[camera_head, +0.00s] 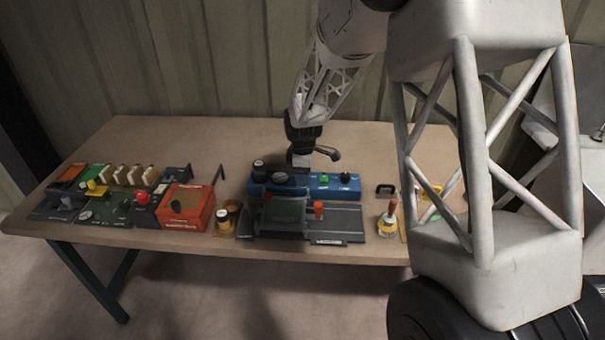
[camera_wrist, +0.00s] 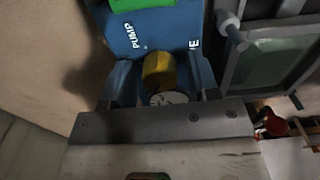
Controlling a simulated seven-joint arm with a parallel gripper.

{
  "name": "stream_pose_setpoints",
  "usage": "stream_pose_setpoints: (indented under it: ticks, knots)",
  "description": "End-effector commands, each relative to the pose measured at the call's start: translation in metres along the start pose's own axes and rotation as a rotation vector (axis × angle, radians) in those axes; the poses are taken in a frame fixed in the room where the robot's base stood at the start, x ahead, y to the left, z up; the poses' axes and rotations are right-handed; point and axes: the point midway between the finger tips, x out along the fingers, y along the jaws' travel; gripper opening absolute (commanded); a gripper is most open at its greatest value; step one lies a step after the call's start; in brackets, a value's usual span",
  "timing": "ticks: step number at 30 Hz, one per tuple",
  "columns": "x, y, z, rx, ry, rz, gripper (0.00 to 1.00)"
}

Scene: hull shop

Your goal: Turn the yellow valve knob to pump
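The yellow valve knob (camera_wrist: 158,70) shows in the wrist view on a blue panel (camera_wrist: 165,30), with a pale round face partly visible just below it. The word PUMP is printed above and left of the knob. Another label, of which I can read only an E, is above and right. My gripper (camera_wrist: 161,78) is open, with one dark finger on each side of the knob and a gap to each. In the head view my gripper (camera_head: 302,157) is low over the blue unit (camera_head: 325,190), and I cannot make out the yellow knob there.
A green part (camera_wrist: 140,4) is on the panel above PUMP. A grey-framed window (camera_wrist: 275,65) and a grey lever (camera_wrist: 232,30) are close to the right finger.

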Motion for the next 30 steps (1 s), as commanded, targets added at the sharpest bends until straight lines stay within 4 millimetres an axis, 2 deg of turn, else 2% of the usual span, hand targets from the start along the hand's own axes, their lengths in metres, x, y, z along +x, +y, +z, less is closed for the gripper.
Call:
stream_pose_setpoints:
  ticks: [1,6,8,9,20,30]
  knots:
    - [-0.0001,0.0000,0.0000,0.000,0.000,0.000,0.47]
    - [-0.0001,0.0000,0.0000,0.000,0.000,0.000,0.21]
    - [-0.0001,0.0000,0.0000,0.000,0.000,0.000,0.12]
    - [-0.0002,0.0000,0.0000,0.000,0.000,0.000,0.10]
    - [-0.0004,0.0001,0.0000,0.046,0.000,0.000,0.10]
    - [-0.0008,0.0002,-0.0001,0.243,0.001,0.001,0.10]
